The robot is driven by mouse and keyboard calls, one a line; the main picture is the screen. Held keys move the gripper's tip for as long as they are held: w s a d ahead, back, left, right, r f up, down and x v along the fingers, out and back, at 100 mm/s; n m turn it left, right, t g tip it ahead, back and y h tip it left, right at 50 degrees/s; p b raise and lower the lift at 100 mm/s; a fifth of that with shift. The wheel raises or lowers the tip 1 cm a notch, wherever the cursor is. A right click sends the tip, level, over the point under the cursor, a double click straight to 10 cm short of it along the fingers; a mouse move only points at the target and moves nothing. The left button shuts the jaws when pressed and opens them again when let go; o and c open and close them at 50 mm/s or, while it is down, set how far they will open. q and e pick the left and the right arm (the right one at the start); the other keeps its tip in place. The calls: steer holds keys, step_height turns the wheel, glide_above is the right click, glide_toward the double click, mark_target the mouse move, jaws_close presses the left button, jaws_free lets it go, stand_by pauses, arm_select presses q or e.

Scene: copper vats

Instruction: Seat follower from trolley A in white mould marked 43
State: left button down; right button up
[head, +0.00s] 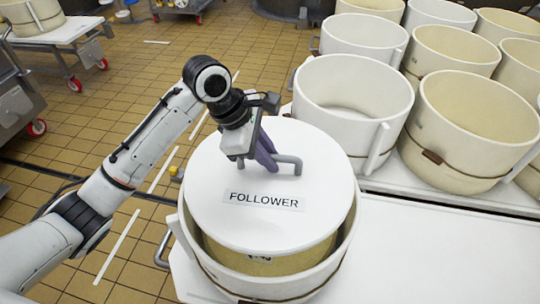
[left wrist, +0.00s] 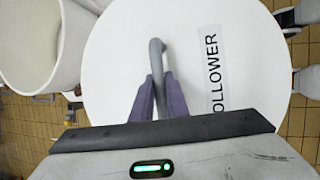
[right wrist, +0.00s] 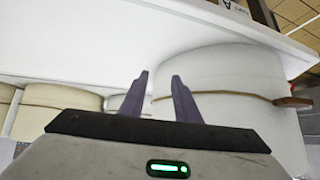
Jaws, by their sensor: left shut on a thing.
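The follower (head: 240,215) is a white disc with a grey bar handle (head: 288,160) and a black "FOLLOWER" label. My left gripper (head: 265,150) is shut on that handle, and the left wrist view shows its fingers (left wrist: 158,85) on the grey bar. The follower hangs over a white mould (head: 210,272) with a dark band. Its front edge appears above the yellowish contents (head: 270,264), which show below it inside the rim. I cannot read a number 43 on this mould. My right gripper (right wrist: 160,77) is open and empty, seen only in the right wrist view.
Several white and cream moulds (head: 470,125) stand close together at the back right. A clear white tabletop (head: 440,255) lies to the right. A trolley with red wheels (head: 60,32) is at the far left on the tiled floor. A white mould (right wrist: 225,95) shows in the right wrist view.

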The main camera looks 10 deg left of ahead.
arm_select(q)
steer(key=shift+s+f, duration=0.15)
steer(key=shift+f, duration=0.65)
steer(key=shift+d+f+b, duration=0.1)
steer(key=shift+f+b, duration=0.2)
steer(key=shift+f, duration=6.7)
arm_select(e)
steer(key=shift+s+f, duration=0.2)
steer(key=shift+f, duration=0.15)
arm_select(q)
steer(key=shift+f, duration=0.8)
arm_select(e)
steer(key=shift+f, duration=0.2)
arm_select(q)
steer(key=c, duration=1.6)
jaws_free()
steer(key=shift+c, duration=0.2)
steer(key=shift+s+f, duration=0.1)
steer(key=shift+f, duration=0.2)
steer(key=v, duration=1)
steer(key=shift+r, duration=0.4)
arm_select(e)
steer(key=shift+r, duration=0.45)
arm_select(q)
steer(key=shift+f, duration=0.1)
arm_select(e)
steer(key=shift+s, duration=0.15)
